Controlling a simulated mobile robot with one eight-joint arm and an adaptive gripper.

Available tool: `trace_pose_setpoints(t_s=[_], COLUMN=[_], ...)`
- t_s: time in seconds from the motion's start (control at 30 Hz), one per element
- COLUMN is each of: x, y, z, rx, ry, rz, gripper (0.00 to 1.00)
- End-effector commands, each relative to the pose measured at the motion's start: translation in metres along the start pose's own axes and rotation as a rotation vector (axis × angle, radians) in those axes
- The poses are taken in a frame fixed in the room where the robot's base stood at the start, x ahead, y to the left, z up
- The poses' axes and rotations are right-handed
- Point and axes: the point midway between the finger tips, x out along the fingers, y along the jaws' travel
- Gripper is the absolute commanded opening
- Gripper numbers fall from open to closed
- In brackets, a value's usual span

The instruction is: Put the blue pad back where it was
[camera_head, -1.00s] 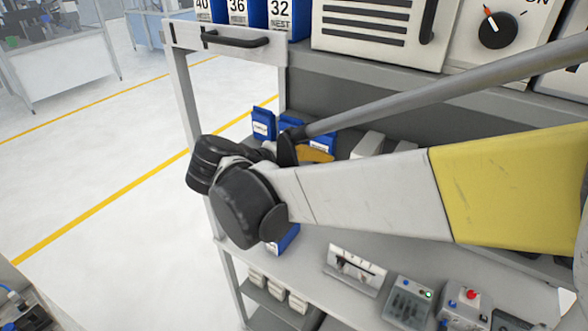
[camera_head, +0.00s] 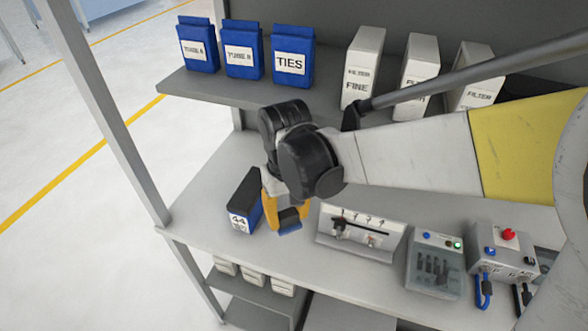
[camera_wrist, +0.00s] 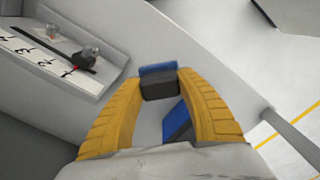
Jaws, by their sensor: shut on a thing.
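The blue pad (camera_head: 291,226) is between the yellow fingertips of my gripper (camera_head: 286,213), over the workbench top, in the head view. In the wrist view the pad (camera_wrist: 158,83) shows a blue top and a dark lower part, with the yellow fingers of my gripper (camera_wrist: 159,86) on both sides of it. My gripper is shut on the pad. I cannot tell whether the pad touches the bench.
A blue box marked 44 (camera_head: 241,204) stands on the bench just left of my gripper. A slotted panel with a lever (camera_head: 358,236) is close on the right, then a switch box (camera_head: 435,265). Blue TIES bin (camera_head: 292,58) and white filter boxes stand on the shelf above.

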Motion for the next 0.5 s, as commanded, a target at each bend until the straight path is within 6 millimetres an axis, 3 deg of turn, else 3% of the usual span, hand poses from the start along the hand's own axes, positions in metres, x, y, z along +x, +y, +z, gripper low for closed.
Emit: trace_pose_setpoints(t_s=[0.03, 0.2, 0.5], x=[0.015, 0.045, 0.077], y=[-0.001, 0.0, 0.0], z=[0.0, 0.0, 0.0], rx=[0.0, 0.0, 0.0], ry=[0.0, 0.0, 0.0], rz=[-0.002, -0.001, 0.0], gripper=[0.15, 0.15, 0.15])
